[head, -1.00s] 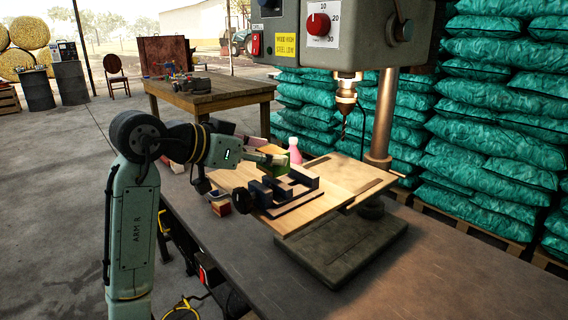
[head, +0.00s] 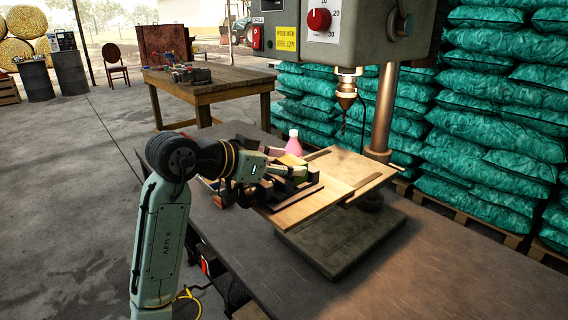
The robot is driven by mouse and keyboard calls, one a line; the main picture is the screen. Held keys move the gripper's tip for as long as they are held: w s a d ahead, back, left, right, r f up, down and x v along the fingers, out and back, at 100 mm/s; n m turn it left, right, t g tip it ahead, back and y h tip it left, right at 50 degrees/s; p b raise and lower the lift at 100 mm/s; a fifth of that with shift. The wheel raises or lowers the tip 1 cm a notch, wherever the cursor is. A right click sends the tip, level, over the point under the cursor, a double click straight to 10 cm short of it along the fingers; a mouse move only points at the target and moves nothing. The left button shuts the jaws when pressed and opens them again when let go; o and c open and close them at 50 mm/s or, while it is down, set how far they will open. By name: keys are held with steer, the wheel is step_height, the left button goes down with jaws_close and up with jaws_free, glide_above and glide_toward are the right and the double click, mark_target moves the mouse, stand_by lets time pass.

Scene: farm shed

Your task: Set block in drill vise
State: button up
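My gripper reaches in from the left and appears shut on the block. The gripper and arm hide much of the vise's left side. I cannot tell whether the block touches the vise floor or sits between its jaws. The vise rests on the wooden board (head: 345,182) of the drill press table.
The drill chuck and bit (head: 346,95) hang above the board, in front of the metal column (head: 382,115). A pink bottle (head: 293,143) stands behind the vise. The bench top (head: 440,265) is clear at the front right. Teal sacks (head: 490,120) are stacked behind.

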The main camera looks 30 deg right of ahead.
steer(key=o, duration=0.4)
steer(key=shift+o, duration=0.2)
